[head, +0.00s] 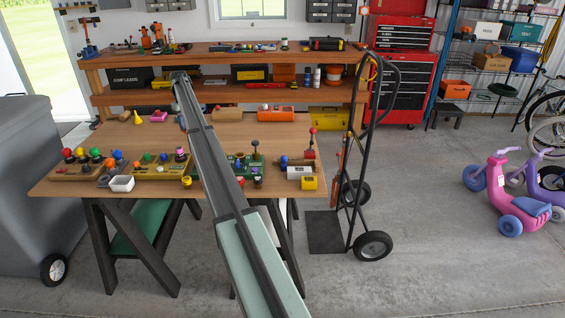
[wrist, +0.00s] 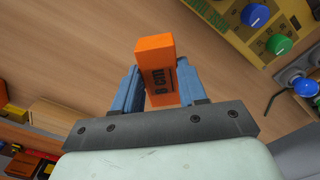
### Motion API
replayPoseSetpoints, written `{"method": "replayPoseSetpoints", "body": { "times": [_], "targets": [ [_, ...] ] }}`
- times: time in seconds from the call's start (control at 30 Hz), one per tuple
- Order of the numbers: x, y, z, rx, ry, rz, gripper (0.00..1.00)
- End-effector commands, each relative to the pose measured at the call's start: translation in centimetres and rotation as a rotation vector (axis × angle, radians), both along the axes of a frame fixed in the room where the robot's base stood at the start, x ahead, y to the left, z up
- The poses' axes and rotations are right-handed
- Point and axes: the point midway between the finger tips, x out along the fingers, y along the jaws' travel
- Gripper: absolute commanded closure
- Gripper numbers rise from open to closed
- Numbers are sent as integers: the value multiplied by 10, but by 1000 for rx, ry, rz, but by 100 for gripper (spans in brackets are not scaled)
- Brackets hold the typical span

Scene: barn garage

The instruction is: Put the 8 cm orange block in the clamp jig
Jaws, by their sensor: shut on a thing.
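The orange block (wrist: 154,58), marked "8 cm", is between the two blue fingers of my gripper (wrist: 158,85) in the wrist view. The fingers press on its two sides, and its far end sticks out past the fingertips. Wooden tabletop lies behind it; the gap to the table cannot be judged. In the head view my arm reaches over the table and hides much of the middle; the block cannot be made out there. A small upright piece with a red handle (head: 312,142) at the table's right edge may be the clamp jig, but I cannot tell for sure.
An orange case (head: 275,115) stands at the back. A hand truck (head: 372,150) stands close at the right.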

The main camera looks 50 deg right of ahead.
Motion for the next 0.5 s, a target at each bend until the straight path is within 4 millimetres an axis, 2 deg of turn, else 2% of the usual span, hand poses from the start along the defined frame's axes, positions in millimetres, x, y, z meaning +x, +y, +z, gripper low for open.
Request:
{"method": "replayPoseSetpoints", "body": {
  "times": [0.13, 0.27, 0.5],
  "targets": [
    [-19, -48, 8, -1, -1, -46, 94],
    [-43, -98, 26, -1, -2, -95, 94],
    [-102, -178, 61, -1, -2, -182, 94]
  ]
}}
